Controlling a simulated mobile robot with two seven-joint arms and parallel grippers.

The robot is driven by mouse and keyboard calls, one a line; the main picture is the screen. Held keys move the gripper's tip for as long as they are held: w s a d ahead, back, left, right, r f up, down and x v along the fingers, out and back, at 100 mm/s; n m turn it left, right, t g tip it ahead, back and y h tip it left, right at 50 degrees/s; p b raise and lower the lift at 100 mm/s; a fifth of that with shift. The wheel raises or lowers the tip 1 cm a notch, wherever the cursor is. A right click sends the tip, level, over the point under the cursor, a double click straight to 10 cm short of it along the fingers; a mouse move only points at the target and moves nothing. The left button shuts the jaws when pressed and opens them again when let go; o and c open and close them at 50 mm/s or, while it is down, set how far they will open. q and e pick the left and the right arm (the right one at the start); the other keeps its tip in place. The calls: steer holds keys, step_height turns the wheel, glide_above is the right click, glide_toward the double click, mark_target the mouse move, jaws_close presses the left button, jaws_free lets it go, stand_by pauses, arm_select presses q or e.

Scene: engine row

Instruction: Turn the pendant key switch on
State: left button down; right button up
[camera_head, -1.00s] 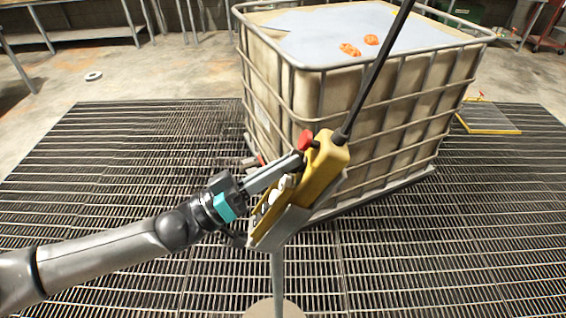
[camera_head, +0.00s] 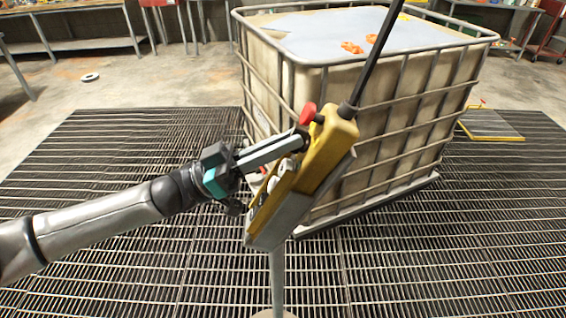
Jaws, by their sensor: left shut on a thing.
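The yellow pendant (camera_head: 330,152) is tilted in a grey holder (camera_head: 282,222) on a thin post, with a black cable (camera_head: 378,55) rising from its top. A red button (camera_head: 308,113) stands out at its upper left, and pale knobs (camera_head: 284,170) show lower on its face. My left gripper (camera_head: 300,138) comes in from the left, with its fingers closed at the upper face, just below the red button. It is shut on a small part there, apparently the key switch, which the fingertips mostly hide. The key's exact angle cannot be read. My right gripper is not in view.
A large caged tank (camera_head: 400,130) stands close behind the pendant, with orange items (camera_head: 352,47) on top. Dark floor grating (camera_head: 110,220) lies open around the post. Workbenches (camera_head: 90,44) stand at the back left, and a yellow-edged plate (camera_head: 490,125) lies at right.

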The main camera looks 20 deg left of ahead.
arm_select(q)
steer(key=m+g+b, duration=0.1)
steer(key=m+g, duration=0.1)
steer(key=m+g+h+b, duration=0.1)
steer(key=m+g+b, duration=0.2)
steer(key=m, duration=0.2)
steer(key=shift+w+f+g+h, duration=0.2)
steer(key=shift+w+g+h, duration=0.1)
steer(key=shift+g, duration=0.1)
steer(key=shift+w+a+r+m+g+y+b, duration=0.15)
steer(key=shift+m+g+y+b, duration=0.1)
steer(key=shift+m+g+b, duration=1.1)
steer(key=shift+d+r+m+g+y+b, duration=0.2)
steer(key=shift+m+g+b, duration=0.45)
steer(key=shift+m+g, duration=1.25)
steer(key=shift+m, duration=0.35)
steer(key=c, duration=0.9)
jaws_free()
steer(key=shift+a+f, duration=0.1)
steer(key=shift+a, duration=0.15)
steer(key=b+v, duration=0.3)
steer(key=v, duration=1.2)
